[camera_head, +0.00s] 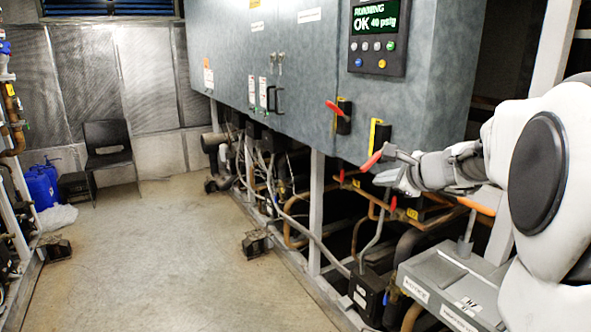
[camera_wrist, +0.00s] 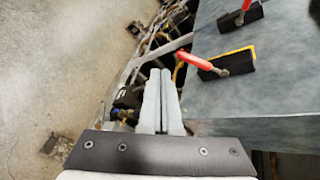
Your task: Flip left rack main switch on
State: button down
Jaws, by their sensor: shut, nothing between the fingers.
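Two red-handled switches are on the lower front of the grey cabinet. The left switch (camera_head: 343,116) has a black and yellow base, and its red handle points up and left. The right switch (camera_head: 379,137) has a similar base, and its red handle points down and left. My gripper (camera_head: 390,168) is shut and empty, just below and right of the right switch's handle. In the wrist view my gripper (camera_wrist: 161,100) shows closed fingers, apart from the nearer switch (camera_wrist: 228,66), whose handle points left. A second switch (camera_wrist: 242,18) shows farther up. Contact is unclear in the head view.
A control panel (camera_head: 379,34) reading "OK 40 psig" is above the switches. Pipes, cables and a grey metal post (camera_head: 316,212) are below the cabinet. A grey box (camera_head: 455,280) is under my arm.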

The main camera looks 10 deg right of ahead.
aim_at(375, 158)
jog(key=w+d+f+m+h, duration=0.1)
jog(key=d+m, duration=0.3)
jog(key=d, duration=0.2)
jog(key=shift+w+d+t+h, duration=0.25)
jog(key=shift+t+h, duration=0.05)
jog(key=shift+h, duration=0.1)
jog(key=shift+f, duration=0.1)
jog(key=w+a+p, duration=0.2)
jog(key=w, duration=0.7)
jog(key=shift+a+f, duration=0.35)
jog(key=shift+f, duration=0.1)
jog(key=shift+r, duration=0.1)
